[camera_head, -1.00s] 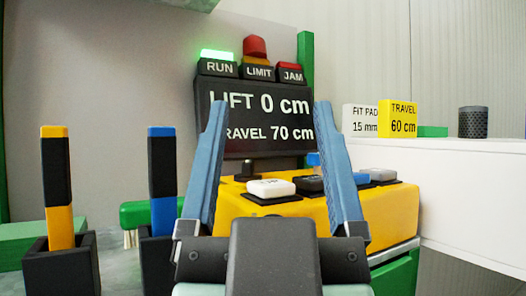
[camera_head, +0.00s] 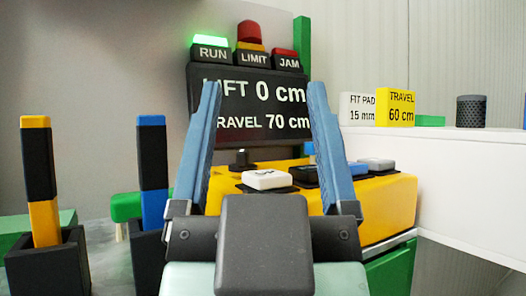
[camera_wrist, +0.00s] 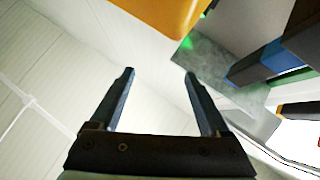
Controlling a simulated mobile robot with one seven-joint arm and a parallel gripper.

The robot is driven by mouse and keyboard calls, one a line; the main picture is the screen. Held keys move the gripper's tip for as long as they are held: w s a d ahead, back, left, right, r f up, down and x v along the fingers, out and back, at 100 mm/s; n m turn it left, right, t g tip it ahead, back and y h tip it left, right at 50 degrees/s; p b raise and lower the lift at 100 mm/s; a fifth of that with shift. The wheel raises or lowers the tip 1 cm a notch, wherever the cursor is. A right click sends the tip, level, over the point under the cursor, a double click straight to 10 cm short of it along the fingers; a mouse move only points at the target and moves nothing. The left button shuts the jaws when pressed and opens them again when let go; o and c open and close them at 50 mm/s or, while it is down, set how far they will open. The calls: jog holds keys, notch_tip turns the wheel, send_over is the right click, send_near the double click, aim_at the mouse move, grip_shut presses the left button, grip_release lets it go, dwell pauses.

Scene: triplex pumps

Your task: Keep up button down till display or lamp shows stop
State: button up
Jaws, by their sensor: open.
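My gripper (camera_head: 262,95) is open and empty, its two blue fingers spread in front of the control box and display in the head view. The yellow control box (camera_head: 385,212) carries several buttons: a white one (camera_head: 267,179) with a dark mark too small to read, a dark one behind my right finger, a blue one partly hidden, and a grey one (camera_head: 375,164). The display (camera_head: 250,135) reads LIFT 0 cm and TRAVEL 70 cm, partly covered by my fingers. The RUN lamp (camera_head: 210,41) glows green. The LIMIT lamp (camera_head: 252,46) and JAM lamp (camera_head: 287,53) look unlit.
Two black holders with upright bars, one yellow-banded (camera_head: 43,222) and one blue-banded (camera_head: 154,207), stand at the left. A white counter (camera_head: 460,180) at the right bears a FIT PAD 15 mm sign (camera_head: 358,108), a yellow TRAVEL 60 cm sign (camera_head: 396,108) and a dark cylinder (camera_head: 471,111).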

grip_shut()
dwell(1.6)
